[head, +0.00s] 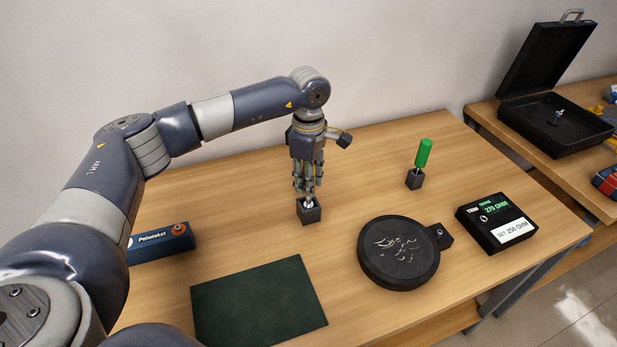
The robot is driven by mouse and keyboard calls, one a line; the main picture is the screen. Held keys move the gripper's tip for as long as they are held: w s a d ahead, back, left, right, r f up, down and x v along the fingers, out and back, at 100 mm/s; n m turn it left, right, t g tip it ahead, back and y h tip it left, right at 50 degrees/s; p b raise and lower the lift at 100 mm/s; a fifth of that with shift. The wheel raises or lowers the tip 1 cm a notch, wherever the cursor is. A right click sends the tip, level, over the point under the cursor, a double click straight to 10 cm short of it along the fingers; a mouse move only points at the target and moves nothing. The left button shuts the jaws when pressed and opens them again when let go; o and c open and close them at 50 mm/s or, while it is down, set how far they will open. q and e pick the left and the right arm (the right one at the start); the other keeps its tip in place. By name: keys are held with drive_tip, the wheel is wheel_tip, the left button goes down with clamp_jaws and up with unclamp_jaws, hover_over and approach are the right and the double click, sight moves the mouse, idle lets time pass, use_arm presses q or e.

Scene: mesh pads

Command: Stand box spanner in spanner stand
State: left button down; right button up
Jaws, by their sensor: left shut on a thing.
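My left gripper (308,190) points straight down over a small black block, the spanner stand (309,213), near the back middle of the table. It is shut on the box spanner (308,203), a thin silvery piece showing between the fingertips and the stand's top. The spanner looks upright, with its lower end at the stand's top. I cannot tell how deep it sits in the stand. The fingers hide most of the spanner. My right gripper is not in view.
A green-handled tool stands in another black block (414,179) to the right. A round black dish (398,275), a meter box (497,223), a dark green mat (258,303) and a blue box (163,243) lie around. An open black case (556,120) is on a side table.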

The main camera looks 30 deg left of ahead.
use_arm(q)
drive_tip(key=shift+f+b, duration=0.35)
drive_tip(key=shift+f, duration=0.4)
drive_tip(key=c, duration=1.2)
unclamp_jaws()
drive_tip(key=shift+c, duration=0.2)
wheel_tip(320, 180, up, 12)
drive_tip(key=shift+r, duration=0.1)
